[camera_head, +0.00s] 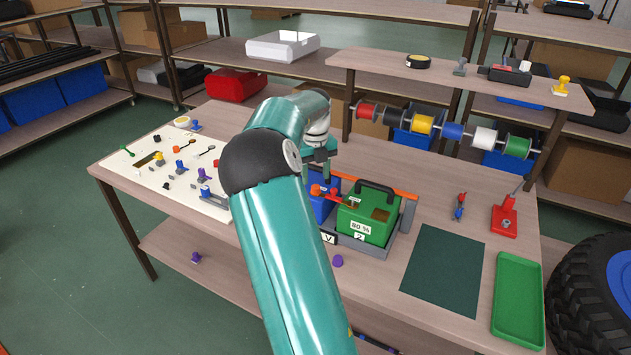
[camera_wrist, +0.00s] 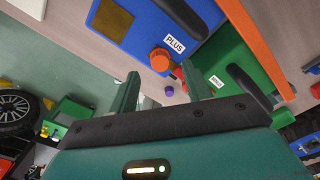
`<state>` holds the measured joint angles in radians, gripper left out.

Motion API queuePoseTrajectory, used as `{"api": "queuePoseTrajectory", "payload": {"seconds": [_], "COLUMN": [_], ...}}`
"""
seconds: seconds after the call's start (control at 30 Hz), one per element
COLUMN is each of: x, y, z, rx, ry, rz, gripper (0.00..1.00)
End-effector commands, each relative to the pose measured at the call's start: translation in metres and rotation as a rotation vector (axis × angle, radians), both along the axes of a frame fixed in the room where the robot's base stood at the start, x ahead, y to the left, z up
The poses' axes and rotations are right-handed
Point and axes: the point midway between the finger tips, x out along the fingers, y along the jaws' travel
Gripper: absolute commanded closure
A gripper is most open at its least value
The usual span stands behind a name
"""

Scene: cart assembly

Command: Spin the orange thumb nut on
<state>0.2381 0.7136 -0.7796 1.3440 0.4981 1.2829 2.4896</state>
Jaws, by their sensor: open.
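The orange thumb nut (camera_wrist: 160,58) sits at the near edge of the blue battery block (camera_wrist: 140,25) marked PLUS, in the wrist view. In the head view the orange nut (camera_head: 316,190) shows on the blue block (camera_head: 322,208), just below my gripper. My gripper (camera_wrist: 160,70) is open, with one green finger on each side of the nut in the picture. Nothing is held. I cannot tell how far the fingertips are from the nut, or whether it is seated on a thread. The green battery block (camera_head: 367,218) stands beside the blue one.
A grey tray (camera_head: 365,248) holds both blocks, with an orange bar (camera_head: 402,193) behind. A purple knob (camera_head: 337,260) lies in front. A white parts board (camera_head: 165,170) is left; a dark mat (camera_head: 443,270) and green tray (camera_head: 518,300) are right. Spools hang behind.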

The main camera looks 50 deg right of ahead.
Motion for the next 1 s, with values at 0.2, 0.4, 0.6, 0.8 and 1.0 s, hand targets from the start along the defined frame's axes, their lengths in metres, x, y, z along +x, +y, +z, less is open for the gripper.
{"api": "queuePoseTrajectory", "payload": {"seconds": [0.2, 0.4, 0.6, 0.8, 1.0], "x": [0.001, 0.001, 0.001, 0.000, -0.002], "y": [0.000, 0.000, 0.000, 0.000, 0.009], "z": [0.051, 0.088, 0.103, 0.104, 0.110], "rx": [-0.003, -0.001, 0.000, 0.000, 0.009], "ry": [-0.004, -0.003, -0.001, -0.001, -0.021], "rz": [0.001, 0.000, 0.000, 0.000, 0.067], "gripper": [0.51, 0.51, 0.51, 0.51, 0.51]}}
